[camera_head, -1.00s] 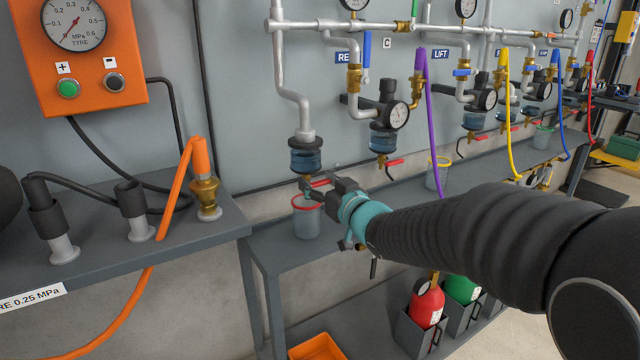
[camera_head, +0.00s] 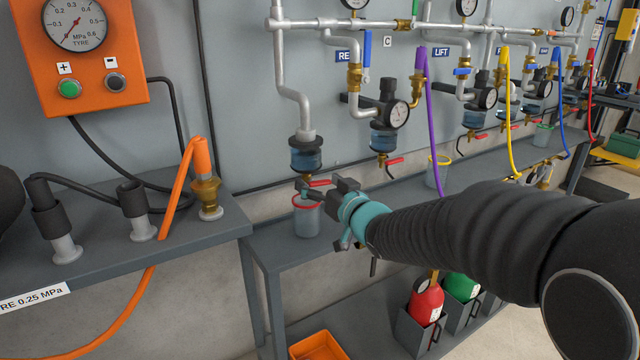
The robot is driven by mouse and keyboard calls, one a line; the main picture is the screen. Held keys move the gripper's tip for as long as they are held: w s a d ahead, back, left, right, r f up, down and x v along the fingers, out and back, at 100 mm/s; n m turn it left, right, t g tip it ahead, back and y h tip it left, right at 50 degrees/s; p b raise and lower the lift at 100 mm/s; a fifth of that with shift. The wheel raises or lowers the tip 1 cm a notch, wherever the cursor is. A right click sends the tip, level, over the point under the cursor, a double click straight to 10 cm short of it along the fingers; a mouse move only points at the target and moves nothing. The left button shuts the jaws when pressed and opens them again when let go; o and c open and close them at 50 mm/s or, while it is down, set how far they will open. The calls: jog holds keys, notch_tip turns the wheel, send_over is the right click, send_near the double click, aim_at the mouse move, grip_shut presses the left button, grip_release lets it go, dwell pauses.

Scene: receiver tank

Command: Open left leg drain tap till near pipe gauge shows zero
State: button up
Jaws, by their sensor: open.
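The left drain leg comes down the wall to a clear bowl (camera_head: 306,155) with blue liquid. Under it is a small drain tap with a red lever (camera_head: 319,183), which points right, roughly level. My gripper (camera_head: 332,192) is open just right of the lever; whether a finger touches it I cannot tell. A clear cup with a red rim (camera_head: 307,218) stands on the bench beneath the tap. The nearest pipe gauge (camera_head: 352,3) is cut off by the top edge, so its reading is hidden.
A regulator with its own gauge (camera_head: 398,113) and another red-levered drain (camera_head: 392,161) are to the right. A purple hose (camera_head: 430,110) hangs beside them. An orange hose (camera_head: 165,225) and a shelf (camera_head: 110,265) are at left. Fire extinguishers (camera_head: 427,305) stand below the bench.

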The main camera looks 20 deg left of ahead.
jog(key=v, duration=1.2)
